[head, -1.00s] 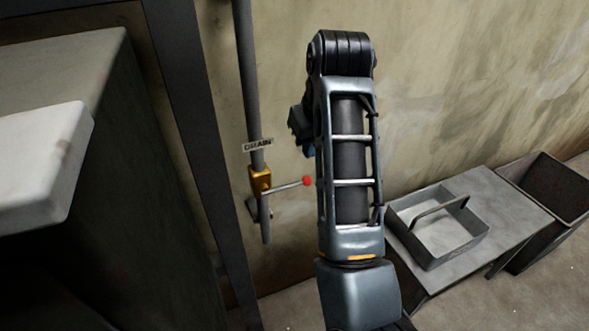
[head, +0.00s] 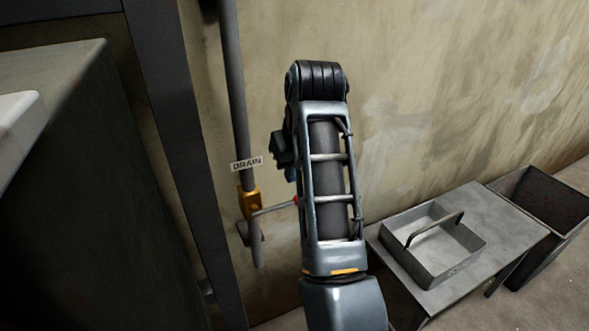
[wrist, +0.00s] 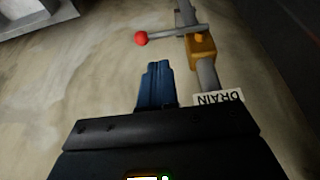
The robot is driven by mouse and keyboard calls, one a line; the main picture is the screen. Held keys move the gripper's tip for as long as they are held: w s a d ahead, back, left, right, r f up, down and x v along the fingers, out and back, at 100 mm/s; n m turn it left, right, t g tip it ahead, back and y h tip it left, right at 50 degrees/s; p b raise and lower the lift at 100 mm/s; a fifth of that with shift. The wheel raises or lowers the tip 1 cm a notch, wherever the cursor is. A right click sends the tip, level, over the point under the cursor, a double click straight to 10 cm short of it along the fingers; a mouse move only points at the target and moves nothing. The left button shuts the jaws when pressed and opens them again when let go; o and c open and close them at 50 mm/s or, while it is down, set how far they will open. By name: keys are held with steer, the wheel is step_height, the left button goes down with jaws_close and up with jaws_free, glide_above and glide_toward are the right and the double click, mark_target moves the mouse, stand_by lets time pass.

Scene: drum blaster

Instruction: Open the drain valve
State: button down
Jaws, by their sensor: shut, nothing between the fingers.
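The drain valve is a brass body (head: 248,202) on a vertical grey pipe, below a tag reading DRAIN (head: 247,164). Its lever (head: 275,208) sticks out sideways to the right, across the pipe, and its red knob is mostly hidden behind my arm in the head view. In the wrist view, the brass body (wrist: 201,47), lever (wrist: 172,33) and red knob (wrist: 141,38) show clearly at the top. My gripper (wrist: 158,66) has its blue fingers shut and empty. The fingertips appear just short of the lever, between knob and pipe, with a gap in the picture; depth is hard to tell.
A dark frame post (head: 185,150) stands left of the pipe, beside a large dark cabinet (head: 90,200). At right, a low metal table (head: 500,215) carries a grey tray with a handle (head: 437,270). A dark bin (head: 550,205) stands beyond it. The wall is close behind the pipe.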

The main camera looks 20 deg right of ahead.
mark_target(286, 203)
steer(key=x, duration=0.9)
steer(key=shift+s+f+p, duration=0.2)
steer(key=shift+s+p, duration=0.05)
steer(key=shift+p, duration=0.05)
